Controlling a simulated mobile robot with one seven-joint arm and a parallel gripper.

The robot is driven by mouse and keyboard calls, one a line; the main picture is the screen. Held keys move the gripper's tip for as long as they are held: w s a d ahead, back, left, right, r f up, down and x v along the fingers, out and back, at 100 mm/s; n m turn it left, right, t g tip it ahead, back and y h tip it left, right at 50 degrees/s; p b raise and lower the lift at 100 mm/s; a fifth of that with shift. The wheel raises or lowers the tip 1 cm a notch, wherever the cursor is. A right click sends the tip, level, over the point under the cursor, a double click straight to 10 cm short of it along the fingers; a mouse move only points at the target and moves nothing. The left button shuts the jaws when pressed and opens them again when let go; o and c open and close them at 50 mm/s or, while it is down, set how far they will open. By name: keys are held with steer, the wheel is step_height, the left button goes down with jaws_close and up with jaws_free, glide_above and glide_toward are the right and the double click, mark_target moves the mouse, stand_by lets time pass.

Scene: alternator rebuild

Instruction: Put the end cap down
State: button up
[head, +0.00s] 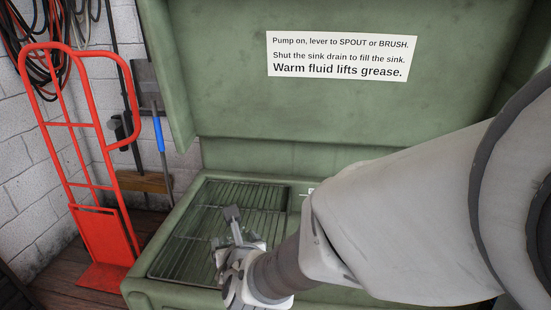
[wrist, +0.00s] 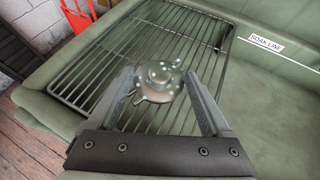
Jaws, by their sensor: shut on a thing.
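The end cap (wrist: 158,80) is a grey metal disc with a raised hub, small holes and projecting lugs. My gripper (wrist: 160,90) is shut on it, with one finger on each side in the wrist view. The end cap is over the wire rack (wrist: 92,80) of the green parts washer. I cannot tell whether it touches the bars. In the head view my gripper (head: 236,232) is above the right part of the rack (head: 180,243), and the end cap is mostly hidden by the gripper and too small to make out clearly.
The green washer's raised lid (head: 230,110) stands behind the rack and bears a white sign (head: 341,56). A SOAK LINE label (wrist: 267,45) is on the sink wall. A red hand truck (head: 100,205) stands at the left. The rack's left part is clear.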

steer(key=shift+s+a+f, duration=0.1)
steer(key=shift+a+f, duration=0.3)
steer(key=shift+a, duration=0.2)
steer(key=shift+f+b, duration=0.9)
steer(key=shift+f, duration=1.05)
steer(key=shift+f+b, duration=0.25)
steer(key=shift+b, duration=0.05)
steer(key=o, duration=1.4)
steer(key=shift+r, duration=0.1)
